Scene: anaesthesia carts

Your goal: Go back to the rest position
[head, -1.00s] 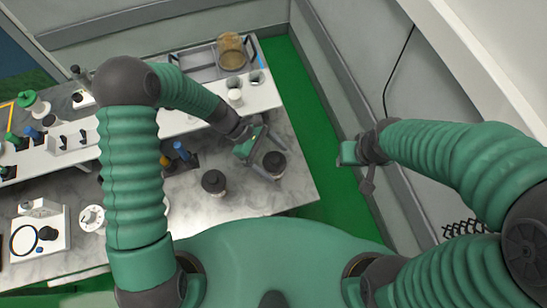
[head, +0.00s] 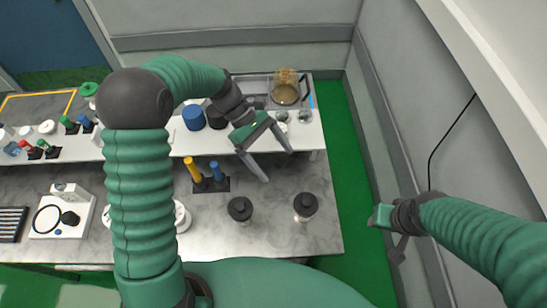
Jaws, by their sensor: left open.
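My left gripper (head: 278,166) is open and empty. It hangs over the back part of the grey marble worktop (head: 275,235), by the edge of the white raised shelf (head: 308,133). Two jars with black lids stand upright on the worktop in front of it: a left jar (head: 240,209) and a right jar (head: 305,206). The fingers are apart from both jars. My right gripper (head: 386,231) is at the right, over the floor beyond the worktop's end. Its fingers are seen edge-on and their opening is unclear.
Yellow and blue upright pieces (head: 205,178) stand in a black holder left of the jars. An amber jar (head: 286,88) sits in a tray on the shelf. Green floor (head: 352,160) and a grey wall (head: 420,120) lie to the right. Small items crowd the left.

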